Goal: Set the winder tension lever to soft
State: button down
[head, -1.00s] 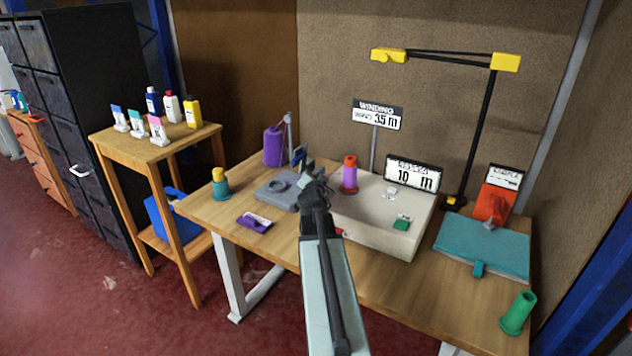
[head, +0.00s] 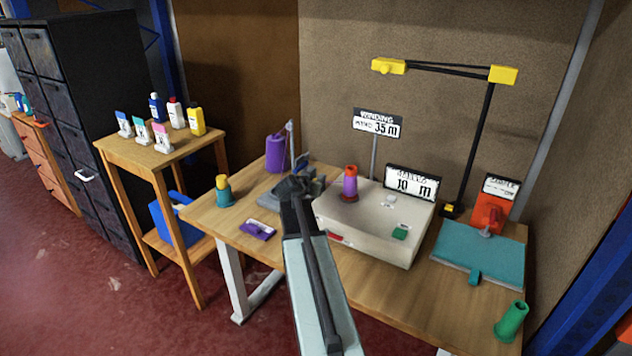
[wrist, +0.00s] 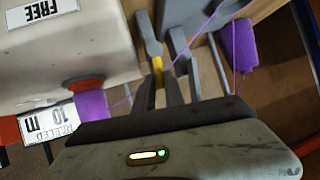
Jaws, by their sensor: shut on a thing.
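The winder (head: 375,225) is a cream box on the table with a purple spool (head: 350,186) on top. A grey base (head: 268,200) with a thin post (head: 291,145) stands to its left. My gripper (head: 296,184) is over this grey base, beside the winder's left side, and hides much of it. In the wrist view my gripper (wrist: 161,80) is shut on a grey lever (wrist: 148,35) with a yellow part between the fingers. The lever stands beside the cream box, which bears a sign reading FREE (wrist: 38,10). No soft marking is readable.
A purple yarn cone (head: 275,153) stands behind the grey base, with thread running toward the winder. A teal cone (head: 222,190) and a purple case (head: 257,230) lie to the left. A teal board (head: 480,255) and green cone (head: 511,322) are to the right.

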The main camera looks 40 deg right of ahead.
jog(key=shift+w+a+f+n+g+h, duration=0.15)
jog(key=shift+w+a+n+g, duration=0.05)
jog(key=shift+w+n+g, duration=0.75)
jog(key=shift+w+a+f+n+g+h, duration=0.1)
jog(key=shift+w+a+n+g+h, duration=0.1)
jog(key=shift+w+n+g, duration=0.6)
jog(key=shift+s+g, duration=0.2)
jog(key=shift+g, duration=0.15)
jog(key=c, duration=1.4)
grip_release()
jog(key=shift+d, duration=0.1)
jog(key=shift+r, duration=0.1)
